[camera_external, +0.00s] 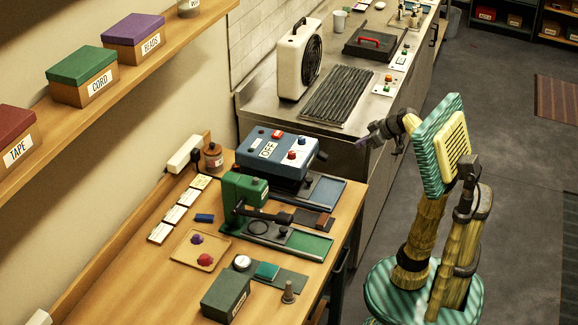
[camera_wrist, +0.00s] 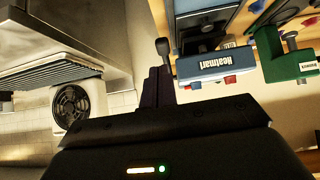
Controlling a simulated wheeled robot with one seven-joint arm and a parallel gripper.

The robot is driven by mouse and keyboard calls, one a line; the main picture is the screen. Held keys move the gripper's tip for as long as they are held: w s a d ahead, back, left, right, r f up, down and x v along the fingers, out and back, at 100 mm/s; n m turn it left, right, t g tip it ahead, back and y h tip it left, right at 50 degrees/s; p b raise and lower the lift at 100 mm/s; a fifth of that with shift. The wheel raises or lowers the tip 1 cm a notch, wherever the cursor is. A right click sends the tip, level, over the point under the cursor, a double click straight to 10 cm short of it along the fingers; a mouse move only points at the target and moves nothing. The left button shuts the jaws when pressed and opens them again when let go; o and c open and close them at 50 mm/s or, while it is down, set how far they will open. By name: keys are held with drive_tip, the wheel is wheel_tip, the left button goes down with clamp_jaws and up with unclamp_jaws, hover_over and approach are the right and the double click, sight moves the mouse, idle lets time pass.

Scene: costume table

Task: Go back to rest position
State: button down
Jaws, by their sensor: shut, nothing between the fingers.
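My gripper (camera_external: 366,141) is in the external view at the end of my raised arm, in the air to the right of the blue machine and in front of the metal counter. It is shut and holds nothing. In the wrist view the dark shut fingers (camera_wrist: 158,88) point up the picture. My arm is bent at the top, above my teal base, on the right of the external view. The blue machine (camera_external: 268,152) marked OFF stands on the wooden table (camera_external: 130,285). It also shows in the wrist view (camera_wrist: 203,64), beside the fingers.
A green press (camera_external: 243,190), a small tray (camera_external: 187,258) and a dark green box (camera_external: 226,297) stand on the table. The metal counter (camera_external: 262,108) holds a white fan (camera_external: 297,60) and a ridged mat (camera_external: 338,97). The grey floor (camera_external: 495,130) to the right is clear.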

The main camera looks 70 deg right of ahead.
drive_tip(key=w+a+f+m+g+y+p, duration=0.15)
drive_tip(key=w+a+g+p, duration=0.35)
drive_tip(key=a+p, duration=0.8)
drive_tip(key=s+a+n+g+h+p, duration=0.1)
drive_tip(key=s+a+p, duration=0.3)
drive_tip(key=a+p, duration=0.7)
drive_tip(key=p, duration=0.4)
drive_tip(key=shift+r+g, duration=0.15)
drive_tip(key=shift+g, duration=0.25)
